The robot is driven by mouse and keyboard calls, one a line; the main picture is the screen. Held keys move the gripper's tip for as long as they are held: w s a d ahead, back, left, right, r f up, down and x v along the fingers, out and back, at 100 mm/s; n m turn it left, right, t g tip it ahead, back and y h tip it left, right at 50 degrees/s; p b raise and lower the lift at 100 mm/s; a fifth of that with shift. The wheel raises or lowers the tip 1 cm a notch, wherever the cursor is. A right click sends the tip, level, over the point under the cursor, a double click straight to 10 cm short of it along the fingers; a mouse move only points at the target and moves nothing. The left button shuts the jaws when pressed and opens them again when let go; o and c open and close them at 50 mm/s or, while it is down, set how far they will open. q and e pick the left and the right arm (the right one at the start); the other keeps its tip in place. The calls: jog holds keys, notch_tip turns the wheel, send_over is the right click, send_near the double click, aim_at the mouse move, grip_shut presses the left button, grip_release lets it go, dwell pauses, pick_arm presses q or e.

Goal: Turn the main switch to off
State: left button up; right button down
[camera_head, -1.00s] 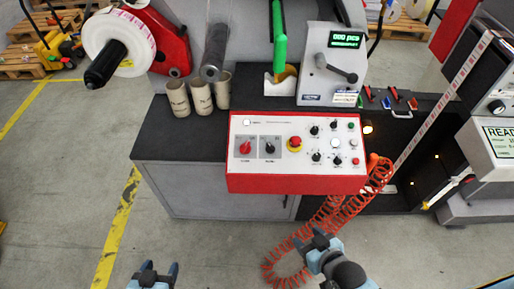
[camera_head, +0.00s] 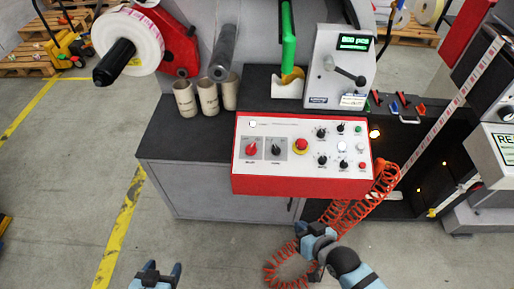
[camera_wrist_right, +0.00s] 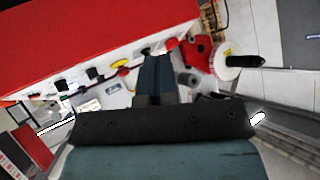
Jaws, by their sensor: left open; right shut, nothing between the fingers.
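The red-framed control panel (camera_head: 238,175) faces me in the head view. A red rotary switch (camera_head: 252,149), apparently the main switch, is on a grey plate at its left; its small label is unreadable. A black rotary switch (camera_head: 276,149) sits beside it. My right gripper (camera_head: 306,232) is shut and empty, below and in front of the panel. In the right wrist view the shut fingertips (camera_wrist_right: 157,56) overlap the panel face near the red switch (camera_wrist_right: 171,45); I cannot tell the remaining distance. My left gripper (camera_head: 160,272) is open and empty at the bottom, away from the panel.
A yellow-and-red emergency stop (camera_head: 301,146) and several small knobs and buttons share the panel. A coiled orange hose (camera_head: 372,205) hangs by its lower right, close to my right gripper. Cardboard cores (camera_head: 207,97) stand on the dark worktop.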

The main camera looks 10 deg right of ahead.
jog(key=w+a+r+m+g+y+b, duration=0.1)
jog(key=w+m+y+b, duration=0.1)
jog(key=w, duration=0.5)
jog(key=w+a+m+g+y+b, duration=0.1)
jog(key=w+a+m, duration=0.15)
jog(key=w, duration=0.55)
jog(key=m+g+b, duration=0.2)
jog(key=m, duration=0.3)
send_near(255, 147)
jog(key=x, duration=0.4)
jog(key=shift+a, duration=0.45)
jog(key=shift+w+a+f, duration=0.4)
jog(key=shift+f, duration=0.05)
jog(key=shift+d, duration=0.15)
